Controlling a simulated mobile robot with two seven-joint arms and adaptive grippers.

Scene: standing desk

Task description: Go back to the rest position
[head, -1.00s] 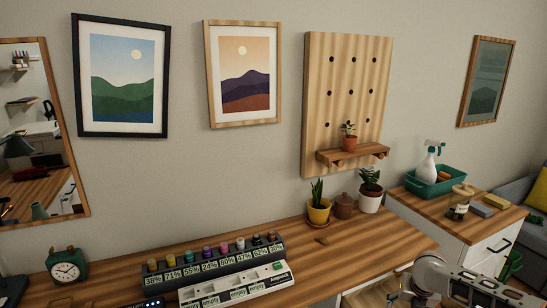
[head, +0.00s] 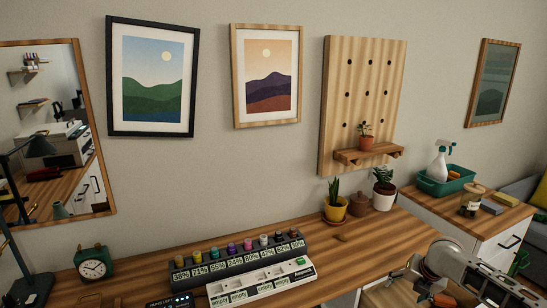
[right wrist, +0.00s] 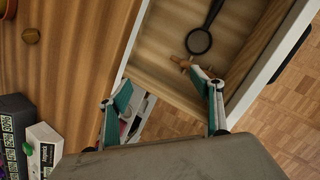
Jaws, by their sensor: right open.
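My right gripper (head: 412,284) is at the lower right of the head view, by the front edge of the desk. In the right wrist view its two teal-padded fingers (right wrist: 162,92) are spread apart with nothing between them. Past the fingertips is an open drawer (right wrist: 262,62) with a dark magnifying glass (right wrist: 202,36) and a small brown wooden object (right wrist: 186,64) inside. One finger overlaps the drawer in the picture; I cannot tell whether they touch. My left gripper is not in view.
The wooden desk (head: 345,252) holds a clock (head: 93,264), a lamp (head: 38,150), a dark rack of several colored bottles (head: 240,260), a pale labelled rack (head: 262,284) and potted plants. A side cabinet (head: 480,235) stands at right. The desk's middle front is mostly clear.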

